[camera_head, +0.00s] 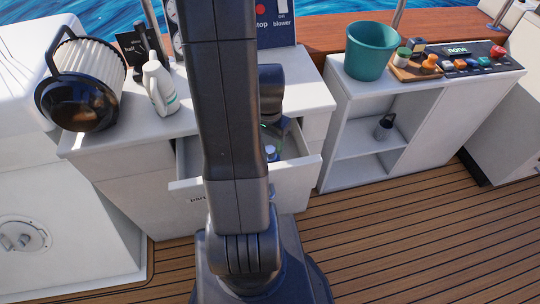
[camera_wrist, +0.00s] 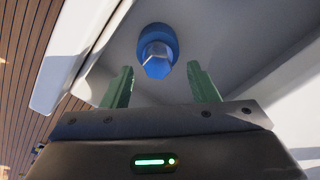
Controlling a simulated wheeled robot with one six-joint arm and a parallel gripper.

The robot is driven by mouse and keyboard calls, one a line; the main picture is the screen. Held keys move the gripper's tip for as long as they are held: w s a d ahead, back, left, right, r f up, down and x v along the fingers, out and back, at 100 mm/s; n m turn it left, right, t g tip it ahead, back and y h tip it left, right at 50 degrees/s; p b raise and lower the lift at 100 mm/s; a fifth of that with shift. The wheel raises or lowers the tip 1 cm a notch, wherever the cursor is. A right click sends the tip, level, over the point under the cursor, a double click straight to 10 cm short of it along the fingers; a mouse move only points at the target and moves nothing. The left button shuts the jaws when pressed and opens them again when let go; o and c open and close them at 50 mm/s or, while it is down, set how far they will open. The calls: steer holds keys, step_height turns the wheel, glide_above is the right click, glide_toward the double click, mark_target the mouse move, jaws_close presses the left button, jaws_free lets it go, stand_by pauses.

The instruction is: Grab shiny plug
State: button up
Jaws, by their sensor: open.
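The shiny plug (camera_wrist: 157,66) shows in the wrist view as a blue round piece with a glossy, faceted, silvery-blue end. It lies inside a pale drawer, and a bit of blue (camera_head: 271,153) shows in the drawer in the head view. My gripper (camera_wrist: 158,80) is open, with its two green fingers apart, one to each side of the plug's line. The plug appears beyond the fingertips, with nothing held between them. In the head view my arm hides much of the drawer.
The open drawer (camera_head: 297,172) juts out from a white cabinet. A teal bucket (camera_head: 370,52) and a switch panel (camera_head: 470,60) are on the right. The plank deck (camera_head: 420,230) in front is clear.

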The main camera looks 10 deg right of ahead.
mark_target(270, 149)
steer(key=shift+d+f, duration=0.2)
steer(key=shift+f, duration=1.75)
steer(key=c, duration=0.9)
steer(key=shift+c, duration=0.2)
steer(key=shift+r, duration=0.15)
